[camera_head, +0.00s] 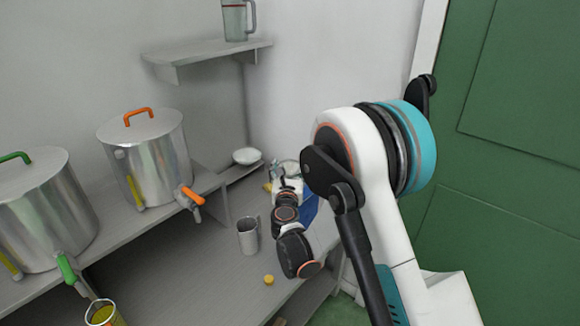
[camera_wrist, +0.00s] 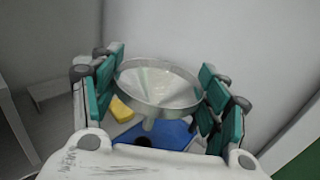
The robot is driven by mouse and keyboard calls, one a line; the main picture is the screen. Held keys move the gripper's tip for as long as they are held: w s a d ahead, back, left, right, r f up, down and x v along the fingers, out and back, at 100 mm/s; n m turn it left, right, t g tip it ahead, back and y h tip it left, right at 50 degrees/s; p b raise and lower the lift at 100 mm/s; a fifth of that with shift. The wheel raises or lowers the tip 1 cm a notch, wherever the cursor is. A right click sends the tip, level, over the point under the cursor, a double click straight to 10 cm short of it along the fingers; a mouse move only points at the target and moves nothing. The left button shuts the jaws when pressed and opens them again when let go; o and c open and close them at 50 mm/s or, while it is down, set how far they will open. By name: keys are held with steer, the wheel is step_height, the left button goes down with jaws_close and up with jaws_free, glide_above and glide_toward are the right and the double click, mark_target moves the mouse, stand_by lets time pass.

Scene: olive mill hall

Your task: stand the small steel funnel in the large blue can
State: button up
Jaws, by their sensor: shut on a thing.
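The small steel funnel (camera_wrist: 158,88) is between the teal finger pads of my gripper (camera_wrist: 160,92) in the wrist view, wide mouth toward the camera. Its short spout (camera_wrist: 149,124) points down. My gripper is shut on the funnel's rim. The large blue can (camera_wrist: 172,134) is below it, with a dark opening (camera_wrist: 143,142) in its top near the spout. The spout looks apart from the opening, but the gap is hard to judge. In the head view my arm largely hides the blue can (camera_head: 309,207), and my gripper (camera_head: 284,172) is above it near the wall.
A steel cup (camera_head: 248,236) and a yellow cap (camera_head: 269,280) stand on the bench left of my arm. A white bowl (camera_head: 246,156) is behind. Two steel tanks (camera_head: 147,155) with taps are at left. A yellow object (camera_wrist: 121,109) lies beside the can. Walls are close behind.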

steer(key=shift+f+b, duration=0.3)
steer(key=shift+f, duration=0.3)
steer(key=shift+f+b, duration=0.9)
steer(key=shift+b, duration=0.35)
stand_by(0.7)
steer(key=shift+f+b, duration=0.3)
steer(key=shift+f, duration=1.05)
stand_by(0.8)
steer(key=o, duration=1)
steer(key=s, duration=0.7)
steer(key=shift+s, duration=0.3)
steer(key=shift+r, duration=0.1)
